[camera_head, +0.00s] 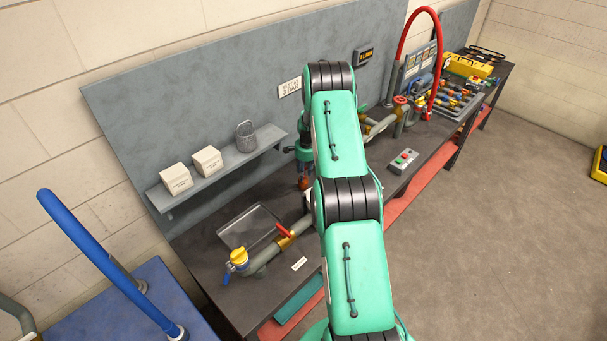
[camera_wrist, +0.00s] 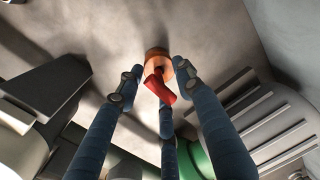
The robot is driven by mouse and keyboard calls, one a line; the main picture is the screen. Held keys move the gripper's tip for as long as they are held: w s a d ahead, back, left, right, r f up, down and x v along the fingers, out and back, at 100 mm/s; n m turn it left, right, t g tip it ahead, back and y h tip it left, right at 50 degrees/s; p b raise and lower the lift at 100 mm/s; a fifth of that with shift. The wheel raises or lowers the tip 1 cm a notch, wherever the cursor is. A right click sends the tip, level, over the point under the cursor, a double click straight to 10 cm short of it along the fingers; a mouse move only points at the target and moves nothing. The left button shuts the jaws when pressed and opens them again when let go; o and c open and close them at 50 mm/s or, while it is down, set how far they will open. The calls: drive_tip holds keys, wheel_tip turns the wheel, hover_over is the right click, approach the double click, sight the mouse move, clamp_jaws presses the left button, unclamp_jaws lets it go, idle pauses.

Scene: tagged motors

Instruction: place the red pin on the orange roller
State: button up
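The red pin (camera_wrist: 160,88) is in the middle of the wrist view, between my gripper's fingers. It stands out at a tilt in front of the orange roller (camera_wrist: 157,54), whose round end shows behind it. The two overlap in this view; I cannot tell whether they touch. My gripper (camera_wrist: 154,72) has its blue fingers spread around the pin, with gaps beside it, so it looks open. In the head view my gripper (camera_head: 303,158) points down over the bench beside the shelf. A small orange-brown piece (camera_head: 304,184) shows below it, too small to tell apart.
A flat tray (camera_head: 248,226) and a yellow-and-blue valve pipe (camera_head: 262,257) lie on the bench nearby. A button box (camera_head: 403,161) stands right of my arm.

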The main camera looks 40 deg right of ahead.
wheel_tip(320, 180, up, 11)
drive_tip(key=s+b, duration=0.1)
drive_tip(key=shift+r, duration=0.2)
idle(0.4)
drive_tip(key=shift+r, duration=0.1)
idle(0.5)
drive_tip(key=a+r+n, duration=0.4)
drive_tip(key=a+r, duration=1.2)
drive_tip(key=r, duration=0.5)
drive_tip(key=s+a+r+n+t, duration=0.2)
drive_tip(key=s+a+r+n, duration=0.3)
drive_tip(key=a+r, duration=0.9)
drive_tip(key=s+a+r+n+t, duration=0.1)
drive_tip(key=s+a+r+n, duration=0.45)
drive_tip(key=s+a, duration=1)
drive_tip(key=s+a+n, duration=0.1)
drive_tip(key=s+a, duration=0.3)
drive_tip(key=s, duration=0.4)
drive_tip(key=s+a+n+t, duration=0.1)
drive_tip(key=s+a+n, duration=0.1)
drive_tip(key=s+a, duration=0.3)
drive_tip(key=s+r, duration=0.1)
drive_tip(key=s, duration=0.3)
drive_tip(key=shift+s+a, duration=0.2)
drive_tip(key=shift+a, duration=0.05)
